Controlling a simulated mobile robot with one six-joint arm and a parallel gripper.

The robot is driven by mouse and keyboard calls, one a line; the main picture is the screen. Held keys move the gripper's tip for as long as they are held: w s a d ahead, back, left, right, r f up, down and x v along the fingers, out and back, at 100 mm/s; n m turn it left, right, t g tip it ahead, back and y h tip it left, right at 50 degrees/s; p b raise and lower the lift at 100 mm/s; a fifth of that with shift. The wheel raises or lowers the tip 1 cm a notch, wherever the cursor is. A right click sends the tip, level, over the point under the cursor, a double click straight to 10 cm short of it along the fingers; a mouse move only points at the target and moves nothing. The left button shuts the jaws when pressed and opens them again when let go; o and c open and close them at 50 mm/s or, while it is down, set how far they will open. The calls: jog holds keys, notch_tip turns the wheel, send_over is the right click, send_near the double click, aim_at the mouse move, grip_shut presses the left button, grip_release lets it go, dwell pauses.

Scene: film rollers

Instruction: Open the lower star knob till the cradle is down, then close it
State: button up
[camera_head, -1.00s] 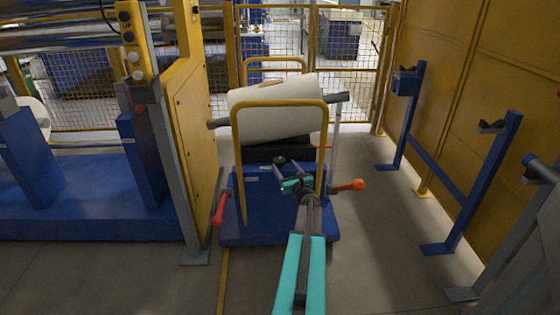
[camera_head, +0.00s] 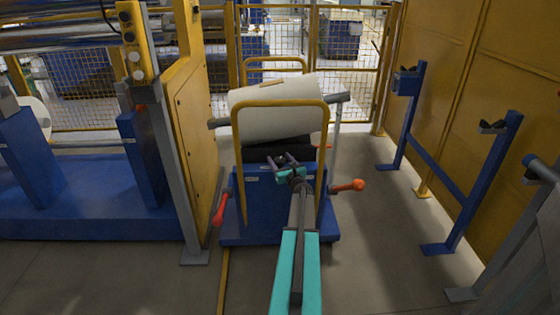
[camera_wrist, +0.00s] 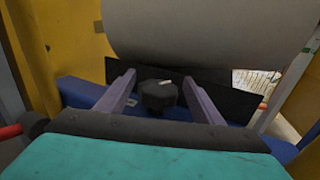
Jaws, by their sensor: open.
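The dark star knob (camera_wrist: 158,95) has a small pale mark on top and sits on the blue cart body in front of the roll. My gripper (camera_wrist: 158,80) is open, with one purple finger on each side of the knob. Small gaps seem to show between the fingers and the knob; I cannot tell if either touches. In the head view my gripper (camera_head: 281,159) is over the front of the cart, hiding most of the knob. The black cradle (camera_head: 297,152) is under the tilted pale roll (camera_head: 275,112), whose right end is higher.
The cart (camera_head: 250,210) has a yellow hoop handle (camera_head: 235,150) in front, a red lever (camera_head: 221,208) at left and an orange knob (camera_head: 358,185) at right. A yellow machine frame stands close at left. Blue stands (camera_head: 485,185) are at right, with open floor between.

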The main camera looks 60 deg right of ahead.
jog(key=c, duration=1)
jog(key=shift+c, duration=0.2)
